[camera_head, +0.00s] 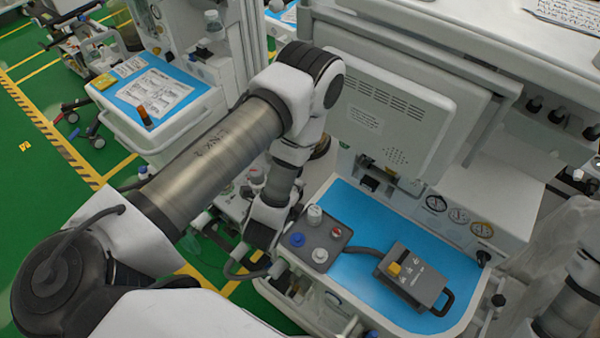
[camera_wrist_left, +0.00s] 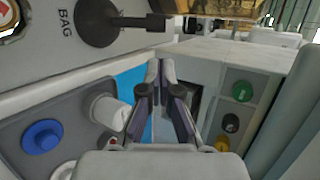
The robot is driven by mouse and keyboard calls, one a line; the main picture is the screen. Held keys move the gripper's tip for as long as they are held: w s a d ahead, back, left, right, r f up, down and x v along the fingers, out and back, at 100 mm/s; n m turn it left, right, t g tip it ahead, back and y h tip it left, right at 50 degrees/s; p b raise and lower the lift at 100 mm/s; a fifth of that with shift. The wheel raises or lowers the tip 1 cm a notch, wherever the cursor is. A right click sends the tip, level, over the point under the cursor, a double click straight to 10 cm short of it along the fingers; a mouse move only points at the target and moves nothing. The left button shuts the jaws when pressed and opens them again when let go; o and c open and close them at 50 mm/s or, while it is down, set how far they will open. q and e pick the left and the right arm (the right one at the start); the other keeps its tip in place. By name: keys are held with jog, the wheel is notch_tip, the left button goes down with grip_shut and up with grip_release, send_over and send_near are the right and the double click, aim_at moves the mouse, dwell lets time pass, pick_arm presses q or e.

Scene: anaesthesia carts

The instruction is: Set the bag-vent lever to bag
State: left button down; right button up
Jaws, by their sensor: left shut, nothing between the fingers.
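The bag-vent lever (camera_wrist_left: 97,22) is black, with a round hub and a thin arm reaching right in the left wrist view. The printed word BAG is left of its hub, on a pale panel. The lever cannot be made out in the head view, where my left arm covers that area. My left gripper (camera_wrist_left: 160,72) is shut and empty, below and a little right of the lever arm's end in the wrist picture, with a gap in the picture. In the head view its fingers are hidden. My right gripper is not in view.
A grey panel with a blue knob (camera_wrist_left: 42,136) and a white knob (camera_wrist_left: 108,111) lies left of my left gripper. A monitor (camera_head: 388,115) stands behind my left forearm.

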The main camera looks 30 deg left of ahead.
pick_arm(q)
jog(key=b+x, duration=0.3)
jog(key=x, duration=0.4)
jog(key=shift+w+f, duration=0.25)
jog(key=shift+w, duration=0.4)
jog(key=shift+s, duration=0.1)
jog(key=shift+a, duration=0.1)
